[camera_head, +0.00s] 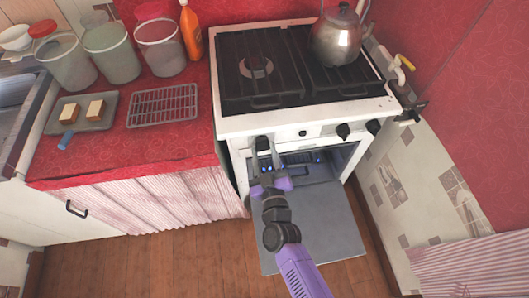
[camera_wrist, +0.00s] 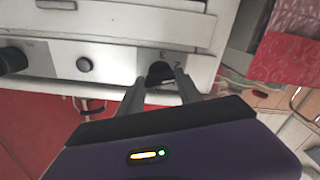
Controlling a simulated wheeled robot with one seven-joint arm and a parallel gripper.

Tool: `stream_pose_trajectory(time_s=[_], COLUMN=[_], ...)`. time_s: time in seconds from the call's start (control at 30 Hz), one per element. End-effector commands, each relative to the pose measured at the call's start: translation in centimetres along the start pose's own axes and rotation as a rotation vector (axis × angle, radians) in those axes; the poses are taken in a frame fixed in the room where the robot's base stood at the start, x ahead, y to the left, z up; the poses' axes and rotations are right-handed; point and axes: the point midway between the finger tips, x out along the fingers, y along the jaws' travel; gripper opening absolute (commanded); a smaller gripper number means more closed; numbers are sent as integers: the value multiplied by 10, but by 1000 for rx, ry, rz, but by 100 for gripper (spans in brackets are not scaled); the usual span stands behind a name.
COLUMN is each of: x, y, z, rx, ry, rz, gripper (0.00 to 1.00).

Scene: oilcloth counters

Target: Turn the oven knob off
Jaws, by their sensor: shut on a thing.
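The white stove (camera_head: 300,118) has a front panel with black knobs. In the wrist view, the black oven knob (camera_wrist: 160,71) sits between the two fingertips of my gripper (camera_wrist: 161,79), with printed numbers beside it. In the head view, my gripper (camera_head: 263,150) is at the left end of the panel and mostly hides that knob. The fingers are shut on the knob. Its exact pointer angle cannot be made out. The oven door (camera_head: 320,222) hangs open below, under my arm.
Two other knobs (camera_head: 343,130) (camera_head: 373,126) and a small button (camera_head: 302,133) are on the panel. A metal kettle (camera_head: 337,38) stands on the back right of the hob. A red counter (camera_head: 185,143) on the left holds jars, a rack and a tray. A tiled wall is close at right.

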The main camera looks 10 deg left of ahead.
Motion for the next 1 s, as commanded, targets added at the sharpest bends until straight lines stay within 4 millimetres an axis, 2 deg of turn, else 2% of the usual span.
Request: stream_pose_trajectory(time_s=[1.0], x=[-1], y=[-1], z=[2], rx=[958], ry=[-1], rz=[-1], gripper=[1])
